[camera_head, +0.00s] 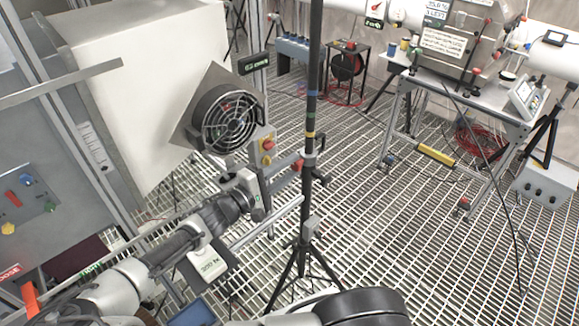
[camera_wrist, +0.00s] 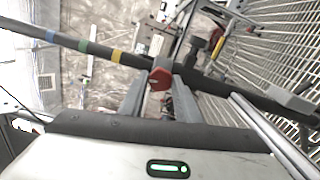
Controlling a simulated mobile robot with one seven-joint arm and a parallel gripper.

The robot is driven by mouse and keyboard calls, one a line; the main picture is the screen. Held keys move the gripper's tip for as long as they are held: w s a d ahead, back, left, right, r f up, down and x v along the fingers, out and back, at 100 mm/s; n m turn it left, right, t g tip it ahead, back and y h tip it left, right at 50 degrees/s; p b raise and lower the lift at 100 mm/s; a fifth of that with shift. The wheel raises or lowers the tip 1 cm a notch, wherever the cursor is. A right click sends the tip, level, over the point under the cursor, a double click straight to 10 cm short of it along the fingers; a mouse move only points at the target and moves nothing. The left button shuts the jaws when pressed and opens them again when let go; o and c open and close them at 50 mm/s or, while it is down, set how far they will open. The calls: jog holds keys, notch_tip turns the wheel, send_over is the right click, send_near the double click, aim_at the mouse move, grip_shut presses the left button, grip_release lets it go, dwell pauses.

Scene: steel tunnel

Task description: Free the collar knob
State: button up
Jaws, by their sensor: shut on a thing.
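The red collar knob (camera_head: 298,165) is on the dark pole (camera_head: 312,120) of a tripod stand, at the collar (camera_head: 310,158). In the wrist view the knob (camera_wrist: 160,77) sits between the tips of my two grey fingers. My gripper (camera_head: 291,168) reaches in from the left and is shut on the knob. In the wrist view my gripper (camera_wrist: 159,88) hides part of the knob's sides. The pole (camera_wrist: 118,57) crosses behind it, with blue, green and yellow bands.
A round black fan (camera_head: 228,118) on a grey plate is left of the pole. A yellow box with red buttons (camera_head: 265,147) is close behind my gripper. The tripod legs (camera_head: 300,265) spread below. A wheeled table (camera_head: 470,105) stands at right; the grated floor between is mostly open.

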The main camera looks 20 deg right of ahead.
dwell(0.3)
jog(key=o, duration=1)
jog(key=shift+o, duration=0.2)
jog(key=shift+a, duration=0.15)
jog(key=b+v, duration=0.1)
jog(key=v, duration=1.6)
jog(key=shift+b, duration=0.35)
jog(key=shift+r, duration=0.1)
